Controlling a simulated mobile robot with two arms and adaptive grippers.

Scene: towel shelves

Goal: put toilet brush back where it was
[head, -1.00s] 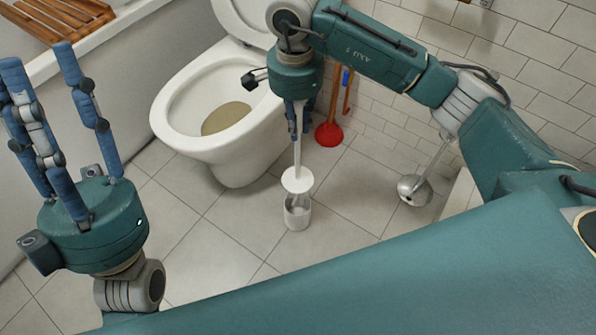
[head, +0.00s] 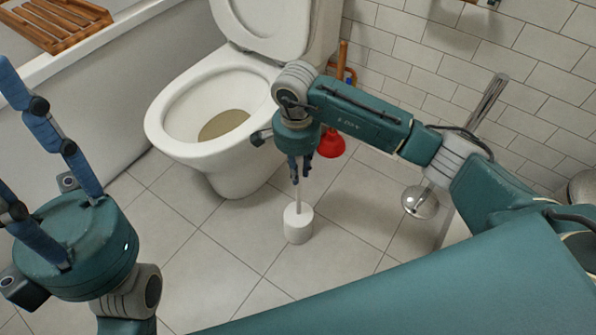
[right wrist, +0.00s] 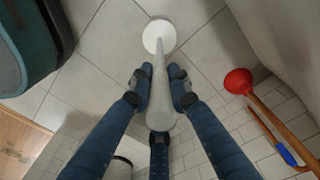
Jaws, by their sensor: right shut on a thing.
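The toilet brush has a pale handle (head: 298,196) that stands upright. Its lower end is inside the white holder (head: 298,226) on the tiled floor in front of the toilet, and its white lid sits at the holder's top. The brush head is hidden. My right gripper (head: 300,175) is shut on the handle from above. In the right wrist view the handle (right wrist: 160,85) runs between my fingers (right wrist: 158,100) down to the round white lid (right wrist: 159,37). My left gripper (head: 10,130) is empty, fingers spread, at the left edge and partly cut off.
The toilet (head: 222,120) stands just behind the holder. A red plunger (head: 331,144) and a blue-handled tool are by the wall. A metal stand (head: 420,202) is at the right. A wooden rack (head: 55,22) lies on the tub. Floor left of the holder is clear.

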